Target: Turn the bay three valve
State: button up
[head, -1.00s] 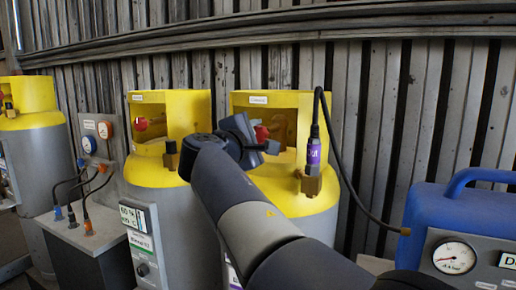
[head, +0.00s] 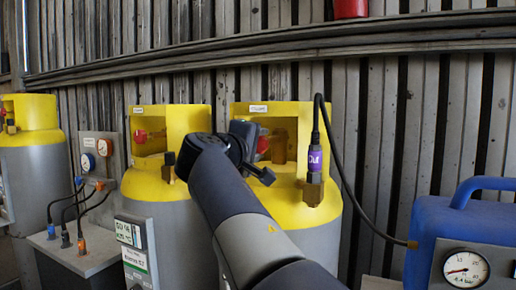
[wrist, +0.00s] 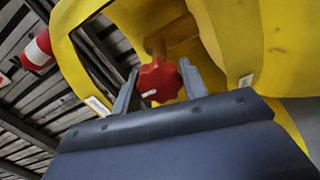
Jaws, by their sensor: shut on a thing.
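A red valve knob (wrist: 158,80) with a white mark sits inside the yellow shroud of the right-hand cylinder (head: 328,150). It also shows in the head view (head: 262,145), partly hidden by my gripper (head: 258,158). In the wrist view one finger of my gripper (wrist: 158,88) stands on each side of the knob, and the jaws are shut on it. The label on the shroud is too small to read.
A black hose (head: 342,170) loops from a purple-tagged fitting (head: 314,162) close right of my gripper to a blue machine (head: 455,225) with a gauge. A middle yellow-topped cylinder (head: 190,125) has another red knob (head: 140,136). A wooden slat wall stands behind.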

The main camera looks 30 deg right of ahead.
dwell(0.4)
jog(key=o, duration=1)
jog(key=shift+c, duration=0.2)
jog(key=v, duration=1)
jog(key=shift+s+a+b, duration=0.25)
jog(key=shift+a+b, duration=0.05)
jog(key=shift+a, duration=0.05)
jog(key=x, duration=1.1)
jog(key=shift+p, duration=0.3)
jog(key=shift+a, duration=0.1)
